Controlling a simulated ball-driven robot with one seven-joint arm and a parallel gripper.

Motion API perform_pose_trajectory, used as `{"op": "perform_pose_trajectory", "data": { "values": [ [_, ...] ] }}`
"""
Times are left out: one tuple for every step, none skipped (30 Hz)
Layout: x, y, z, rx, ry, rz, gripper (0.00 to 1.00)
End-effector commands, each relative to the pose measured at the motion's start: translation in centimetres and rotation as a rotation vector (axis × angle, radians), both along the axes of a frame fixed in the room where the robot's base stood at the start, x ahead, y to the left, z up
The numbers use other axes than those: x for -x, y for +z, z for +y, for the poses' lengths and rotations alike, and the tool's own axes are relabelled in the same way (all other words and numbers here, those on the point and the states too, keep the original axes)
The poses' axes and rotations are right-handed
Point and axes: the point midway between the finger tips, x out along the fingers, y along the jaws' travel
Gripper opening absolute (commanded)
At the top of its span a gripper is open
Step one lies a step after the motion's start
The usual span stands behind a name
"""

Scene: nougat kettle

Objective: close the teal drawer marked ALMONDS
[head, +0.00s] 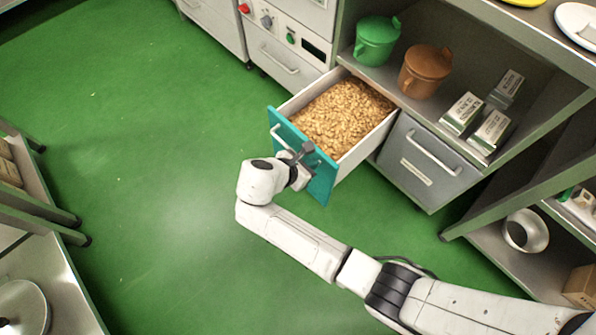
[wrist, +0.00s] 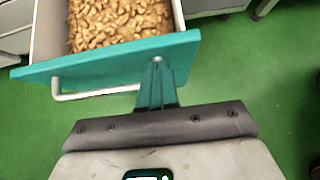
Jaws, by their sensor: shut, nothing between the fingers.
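The teal drawer (head: 319,187) is pulled out well beyond its cabinet, full of almonds (head: 341,116). Its teal front (wrist: 110,60) and pale bar handle (wrist: 97,94) also show in the wrist view. No lettering on the front is readable. My gripper (head: 304,155) is shut and empty, at the outer face of the teal front. In the wrist view its closed fingertips (wrist: 157,66) are at the front, near the right end of the handle. I cannot tell whether they touch it. My arm hides part of the front in the head view.
A closed grey drawer (head: 428,160) with a handle is to the right of the teal one. A green pot (head: 376,40) and a brown pot (head: 425,70) stand on the shelf above. A shelf rack (head: 35,205) is at the left. The green floor (head: 150,150) between is clear.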

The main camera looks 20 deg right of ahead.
Motion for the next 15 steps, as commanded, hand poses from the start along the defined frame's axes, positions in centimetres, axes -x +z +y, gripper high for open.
{"op": "perform_pose_trajectory", "data": {
  "values": [
    [-0.1, -0.2, -0.6, -0.001, -0.001, 0.0, 0.0],
    [-0.2, -0.2, -0.8, -0.001, -0.001, 0.0, 0.0],
    [-0.3, -0.1, -1.1, 0.0, -0.002, 0.001, 0.0],
    [-0.3, -0.1, -1.2, -0.001, -0.001, 0.002, 0.0],
    [-0.4, -0.1, -1.4, -0.001, 0.0, 0.002, 0.0],
    [-0.4, -0.1, -1.5, -0.001, 0.0, 0.002, 0.0],
    [-0.4, -0.1, -1.5, -0.001, 0.0, 0.002, 0.0],
    [-0.4, 0.0, -1.6, -0.001, 0.0, 0.002, 0.0],
    [-0.5, 0.0, -1.6, -0.001, 0.001, 0.001, 0.0],
    [-0.5, 0.0, -1.6, -0.001, 0.001, 0.001, 0.0],
    [-0.5, 0.0, -1.6, -0.001, 0.001, 0.001, 0.0],
    [-0.5, 0.0, -1.6, -0.001, 0.001, 0.001, 0.0],
    [-0.5, 0.0, -1.6, -0.001, 0.001, 0.001, 0.0],
    [-0.5, 0.0, -1.6, -0.001, 0.001, 0.001, 0.0],
    [-0.5, 0.0, -1.6, -0.001, 0.001, 0.001, 0.0]
  ]
}}
